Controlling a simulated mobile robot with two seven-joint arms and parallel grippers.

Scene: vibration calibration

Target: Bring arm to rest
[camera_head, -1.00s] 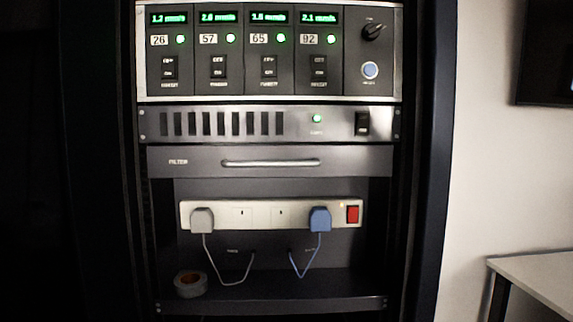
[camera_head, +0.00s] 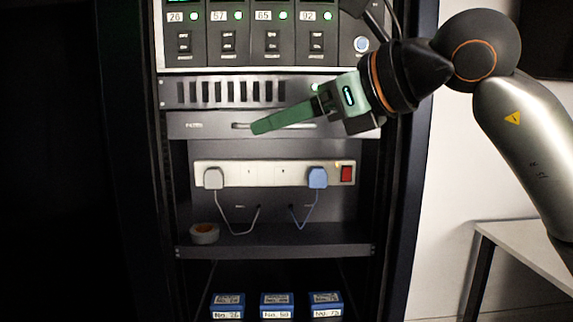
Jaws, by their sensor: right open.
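My right gripper (camera_head: 268,123) has green fingers and reaches in from the right with my right arm (camera_head: 530,140). It is open and I see nothing in it. Its fingers point left, in front of the filter drawer's handle in the picture. They hide part of the handle; I cannot tell whether they touch it. My left gripper is not in view.
The rack holds a module row (camera_head: 228,45), a vented panel (camera_head: 225,93), the filter drawer (camera_head: 180,125), and a power strip (camera_head: 265,174) with grey (camera_head: 213,178) and blue (camera_head: 317,177) plugs. A tape roll (camera_head: 204,233) sits on a shelf; blue boxes (camera_head: 277,303) stand below. A table (camera_head: 530,235) stands right.

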